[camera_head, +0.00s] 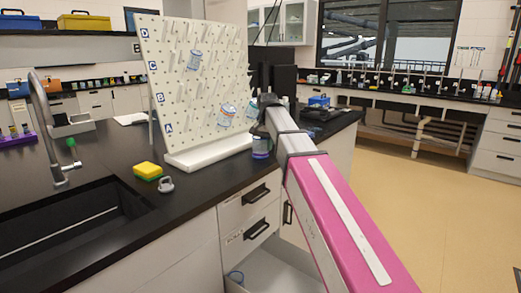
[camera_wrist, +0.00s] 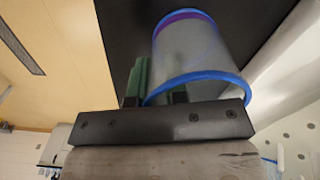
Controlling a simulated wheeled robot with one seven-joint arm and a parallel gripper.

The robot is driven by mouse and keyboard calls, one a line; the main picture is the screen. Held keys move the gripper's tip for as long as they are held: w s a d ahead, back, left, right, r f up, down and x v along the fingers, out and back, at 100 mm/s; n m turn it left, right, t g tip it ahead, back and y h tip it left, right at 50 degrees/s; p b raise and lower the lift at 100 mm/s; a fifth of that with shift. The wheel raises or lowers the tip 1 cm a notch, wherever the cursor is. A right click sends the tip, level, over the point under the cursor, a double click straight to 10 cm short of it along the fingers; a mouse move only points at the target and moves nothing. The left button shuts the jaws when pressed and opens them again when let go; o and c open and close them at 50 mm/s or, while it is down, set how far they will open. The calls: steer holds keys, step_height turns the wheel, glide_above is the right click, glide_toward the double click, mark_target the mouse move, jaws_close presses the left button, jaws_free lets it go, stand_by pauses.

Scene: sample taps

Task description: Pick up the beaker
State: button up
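A clear beaker with blue rims and a purple band (camera_head: 261,146) stands upright on the black counter near its front edge, beside the pegboard base. It is large in the wrist view (camera_wrist: 200,48), with one rim close to my gripper. My gripper (camera_wrist: 160,82) is at that rim with its fingers apart. One green-padded finger is outside the beaker's wall; the other, partly hidden, appears behind or within the rim. I cannot tell whether either touches. In the head view my gripper (camera_head: 267,112) is above the beaker, mostly hidden by my arm.
A white pegboard (camera_head: 178,85) stands behind, with several vessels on its pegs. A yellow sponge (camera_head: 148,171) and a small grey item (camera_head: 166,184) lie left of the beaker. The sink (camera_head: 70,220) and faucet (camera_head: 52,140) are further left. A drawer (camera_head: 275,272) below is open.

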jaws_close()
steer(key=shift+r, duration=0.45)
step_height(320, 180, up, 4)
steer(key=shift+a+f, duration=0.1)
steer(key=shift+f, duration=0.05)
steer(key=s+a+r, duration=0.6)
steer(key=s+a, duration=0.1)
steer(key=a, duration=0.2)
steer(key=shift+a+r, duration=0.15)
steer(key=shift+r, duration=0.05)
